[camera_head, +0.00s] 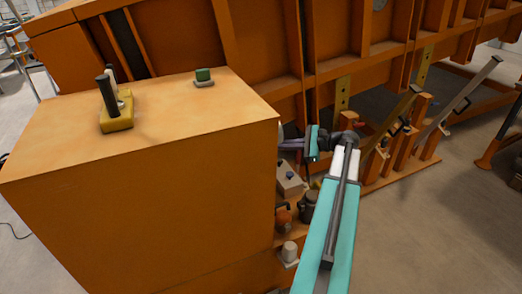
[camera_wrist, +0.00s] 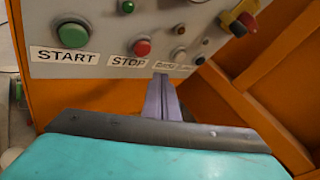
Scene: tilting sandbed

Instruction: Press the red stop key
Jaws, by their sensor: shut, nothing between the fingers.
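The red stop key (camera_wrist: 141,47) is a round red button on a grey panel (camera_wrist: 95,20) in the wrist view, above a label reading STOP. My gripper (camera_wrist: 162,80) is shut and empty. Its fingertips show below and slightly right of the red key, over the lower edge of the panel, and they partly hide a third label. I cannot tell whether the tips touch the panel. In the head view my gripper (camera_head: 284,146) points left at the right side of a large orange cabinet (camera_head: 140,200); the panel and red key are hidden there.
A green button (camera_wrist: 73,34) labelled START sits left of the red key. A red and yellow knob (camera_wrist: 238,17) is at upper right. An orange frame (camera_wrist: 285,75) rises at the right. In the head view, levers (camera_head: 460,105) stand right of my arm.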

